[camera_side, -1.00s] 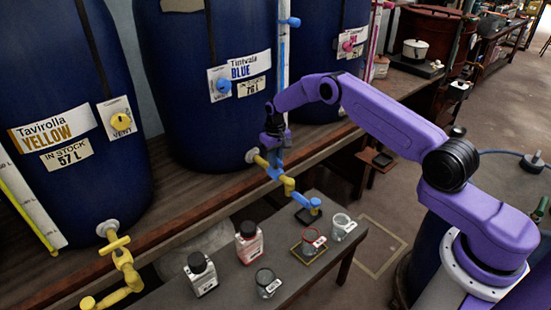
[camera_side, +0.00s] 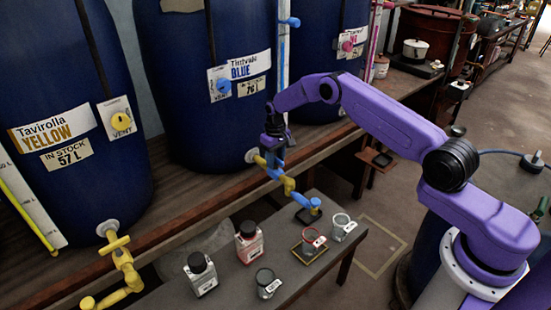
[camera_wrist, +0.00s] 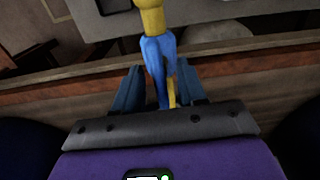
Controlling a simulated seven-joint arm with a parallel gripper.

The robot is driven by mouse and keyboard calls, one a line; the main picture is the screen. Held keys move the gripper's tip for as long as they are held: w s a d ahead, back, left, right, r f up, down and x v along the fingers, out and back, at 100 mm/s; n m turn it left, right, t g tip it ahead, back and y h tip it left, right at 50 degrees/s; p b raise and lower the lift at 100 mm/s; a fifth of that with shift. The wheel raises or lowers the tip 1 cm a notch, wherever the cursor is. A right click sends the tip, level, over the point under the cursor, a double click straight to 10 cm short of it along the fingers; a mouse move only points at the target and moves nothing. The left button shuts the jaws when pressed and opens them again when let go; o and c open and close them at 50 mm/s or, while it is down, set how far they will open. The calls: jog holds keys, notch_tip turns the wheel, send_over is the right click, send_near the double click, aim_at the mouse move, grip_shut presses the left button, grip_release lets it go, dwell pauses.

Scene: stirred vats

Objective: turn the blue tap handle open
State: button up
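The blue tap (camera_side: 275,173) projects from the front of the barrel labelled Tintvale BLUE (camera_side: 235,110), with yellow pipe parts around it. My gripper (camera_side: 271,157) is at the tap, pointing down over its handle. In the wrist view, my gripper (camera_wrist: 159,88) has its two fingers apart, one on each side of the blue tap handle (camera_wrist: 160,62). A narrow gap seems to show beside the handle; contact is not clear. The handle's lower part is partly hidden by the gripper, and its exact angle is hard to tell.
The blue spout (camera_side: 313,209) hangs over the low table. A red-labelled bottle (camera_side: 249,243), a white-labelled bottle (camera_side: 201,275), and several glass jars stand on that table. The yellow tap (camera_side: 118,250) is at left.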

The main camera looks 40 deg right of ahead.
aim_at(276, 157)
jog(key=shift+r, duration=0.1)
notch_tip(276, 157, up, 17)
jog(key=shift+r, duration=0.15)
dwell(0.5)
jog(key=s+a+r+n, duration=0.3)
jog(key=s+a+r, duration=0.2)
jog(key=s+a, duration=0.4)
jog(key=s+a+r+n, duration=0.3)
jog(key=s+a+r, duration=0.3)
jog(key=s, duration=0.6)
jog(key=s+d+f+n, duration=0.1)
jog(key=s+d+n, duration=0.1)
jog(key=s, duration=1.1)
jog(key=s+d+f+n, duration=0.1)
jog(key=s+d+n, duration=0.2)
jog(key=s, duration=1.1)
jog(key=shift+s+d+f+n, duration=0.3)
jog(key=shift+d+f+n, duration=0.1)
jog(key=shift+n, duration=0.3)
